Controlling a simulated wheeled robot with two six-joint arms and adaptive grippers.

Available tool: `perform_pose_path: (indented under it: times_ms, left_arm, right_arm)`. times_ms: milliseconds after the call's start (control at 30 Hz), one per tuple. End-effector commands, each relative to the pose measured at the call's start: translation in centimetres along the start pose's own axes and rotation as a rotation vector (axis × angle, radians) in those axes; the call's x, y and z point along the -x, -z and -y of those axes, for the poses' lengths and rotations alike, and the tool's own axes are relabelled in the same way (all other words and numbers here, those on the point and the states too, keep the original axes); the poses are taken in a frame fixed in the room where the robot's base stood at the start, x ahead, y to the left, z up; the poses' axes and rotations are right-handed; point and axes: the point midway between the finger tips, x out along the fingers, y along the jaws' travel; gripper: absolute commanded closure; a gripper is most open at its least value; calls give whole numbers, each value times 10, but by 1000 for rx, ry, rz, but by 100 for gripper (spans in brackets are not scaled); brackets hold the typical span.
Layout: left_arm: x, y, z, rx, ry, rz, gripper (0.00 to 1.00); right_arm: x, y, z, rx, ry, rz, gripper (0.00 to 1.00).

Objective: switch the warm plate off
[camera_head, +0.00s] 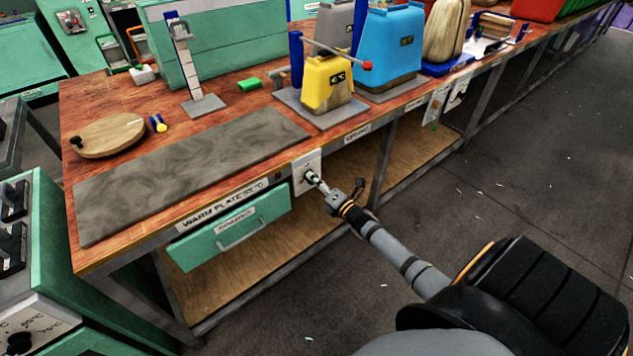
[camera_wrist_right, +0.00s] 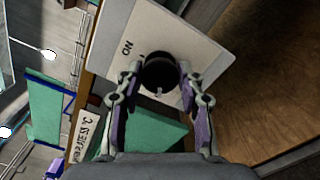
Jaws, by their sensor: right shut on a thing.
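The warm plate (camera_head: 190,172) is a long grey slab set on the wooden bench top. Its label, reading "WARM PLATE 55 °C" (camera_head: 222,206), is on the bench's front edge, and the label also shows in the right wrist view (camera_wrist_right: 82,138). A white switch plate (camera_head: 307,163) with a black round knob is on the bench front, right of the label. In the right wrist view the black knob (camera_wrist_right: 159,72) sits between my right gripper's fingers, with "ON" printed beside it. My right gripper (camera_head: 314,181) is shut on the knob. My left gripper is not in view.
A green drawer (camera_head: 228,232) hangs under the bench, left of the switch. A round wooden board (camera_head: 110,137) lies at the left.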

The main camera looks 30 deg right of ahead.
Motion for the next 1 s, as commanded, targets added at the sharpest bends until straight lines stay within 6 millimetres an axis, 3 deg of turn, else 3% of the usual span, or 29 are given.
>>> perform_pose_path:
  times_ms: [600,633,700,800,1000]
  left_arm:
    - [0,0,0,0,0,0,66]
    - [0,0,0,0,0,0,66]
    - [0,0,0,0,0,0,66]
    - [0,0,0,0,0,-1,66]
    - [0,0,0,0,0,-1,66]
  right_arm:
    - [1,1,2,40,4,-1,93]
    - [1,1,2,39,4,-1,59]
    - [1,1,2,39,3,-1,49]
    - [1,1,1,38,3,-1,39]
    - [0,0,1,38,1,-1,39]
